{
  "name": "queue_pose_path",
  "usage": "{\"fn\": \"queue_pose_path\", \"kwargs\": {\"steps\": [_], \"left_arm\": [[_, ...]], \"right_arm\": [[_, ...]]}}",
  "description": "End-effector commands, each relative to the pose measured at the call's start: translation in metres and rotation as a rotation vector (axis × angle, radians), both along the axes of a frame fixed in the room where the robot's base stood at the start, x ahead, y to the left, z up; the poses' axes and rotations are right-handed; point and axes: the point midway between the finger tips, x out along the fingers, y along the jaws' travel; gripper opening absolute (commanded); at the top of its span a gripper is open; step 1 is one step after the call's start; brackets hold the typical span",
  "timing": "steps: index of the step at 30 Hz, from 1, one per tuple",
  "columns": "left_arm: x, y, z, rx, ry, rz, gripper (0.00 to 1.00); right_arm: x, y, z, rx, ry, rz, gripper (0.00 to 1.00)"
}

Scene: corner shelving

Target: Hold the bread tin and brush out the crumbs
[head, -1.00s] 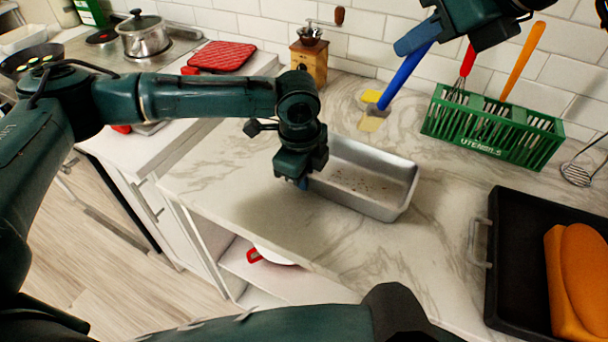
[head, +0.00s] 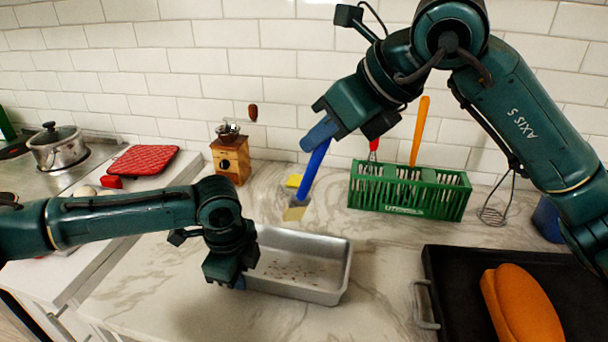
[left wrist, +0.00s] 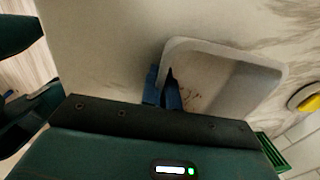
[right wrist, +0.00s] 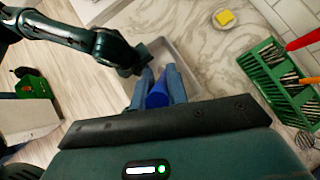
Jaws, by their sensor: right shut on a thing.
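The bread tin (head: 345,272), a grey metal loaf tin, stands on the marble counter with dark crumbs (head: 285,270) on its floor. My left gripper (head: 238,280) is at the tin's left end. In the left wrist view its blue fingers (left wrist: 163,92) sit close together on either side of the tin's wall. My right gripper (head: 318,135) is shut on the blue handle of the brush (head: 313,172). In the right wrist view the handle (right wrist: 157,97) is between the fingers.
A green utensil crate (head: 410,198) stands behind right, with a yellow sponge (head: 294,181) and a wooden grinder (head: 231,160) at the back. The counter's left front is clear.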

Motion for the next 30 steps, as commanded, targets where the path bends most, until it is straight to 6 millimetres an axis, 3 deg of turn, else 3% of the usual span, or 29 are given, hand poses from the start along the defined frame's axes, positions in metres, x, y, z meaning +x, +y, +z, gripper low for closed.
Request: {"fn": "queue_pose_path", "kwargs": {"steps": [18,30], "left_arm": [[0.000,0.000,0.000,0.000,0.000,0.000,0.00],[0.000,0.000,0.000,0.000,0.000,0.000,0.00]], "right_arm": [[0.019,0.002,-0.036,-0.110,-0.116,0.832,0.00],[0.021,0.001,-0.050,-0.122,-0.145,0.956,0.00]]}}
